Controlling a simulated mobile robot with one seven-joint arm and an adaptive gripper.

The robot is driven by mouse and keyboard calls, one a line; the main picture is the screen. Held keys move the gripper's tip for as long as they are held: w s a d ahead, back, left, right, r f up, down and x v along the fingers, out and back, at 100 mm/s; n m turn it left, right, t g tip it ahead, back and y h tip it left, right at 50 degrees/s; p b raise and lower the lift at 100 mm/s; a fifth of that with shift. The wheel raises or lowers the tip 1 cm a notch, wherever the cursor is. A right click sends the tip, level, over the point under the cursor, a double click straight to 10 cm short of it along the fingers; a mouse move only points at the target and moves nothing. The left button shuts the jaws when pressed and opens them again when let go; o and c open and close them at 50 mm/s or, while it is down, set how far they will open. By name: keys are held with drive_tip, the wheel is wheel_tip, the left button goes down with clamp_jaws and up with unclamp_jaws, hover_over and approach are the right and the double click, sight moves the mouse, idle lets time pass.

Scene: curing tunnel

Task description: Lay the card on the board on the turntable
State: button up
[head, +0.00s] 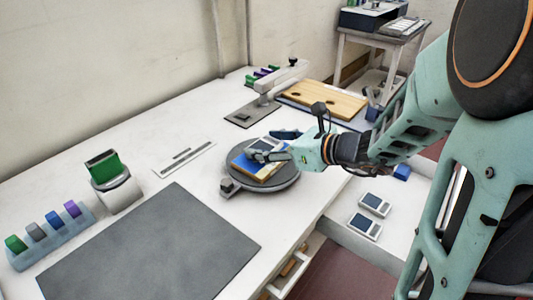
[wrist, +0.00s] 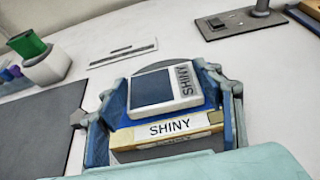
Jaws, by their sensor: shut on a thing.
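The card (wrist: 160,92), white with a dark blue square and the word SHINY, is in my gripper (head: 270,146). In the wrist view it lies between the two fingers of my gripper (wrist: 168,98). The board (head: 256,170), blue-topped with a pale wooden edge, sits on the round grey turntable (head: 276,187). In the wrist view the board's edge (wrist: 169,130) also reads SHINY. The card is over the board, slightly turned against it. I cannot tell whether they touch. The fingers hide parts of the card's sides and of the board.
Two similar cards (head: 375,204) lie on a white surface at the right. A large grey mat (head: 150,250) covers the front left. A rack of coloured pieces (head: 48,237) and a green-topped holder (head: 117,188) stand left. A wooden board (head: 325,98) and a lever device lie behind the turntable.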

drive_tip(key=shift+f, duration=0.4)
drive_tip(key=shift+f, duration=0.15)
drive_tip(key=o, duration=1.1)
drive_tip(key=shift+o, duration=0.2)
drive_tip(key=shift+s+d+r, duration=0.1)
drive_tip(key=shift+d+r, duration=0.05)
drive_tip(key=shift+r, duration=0.15)
drive_tip(key=p+v, duration=0.2)
drive_tip(key=v, duration=0.9)
drive_tip(key=shift+s+d, duration=0.25)
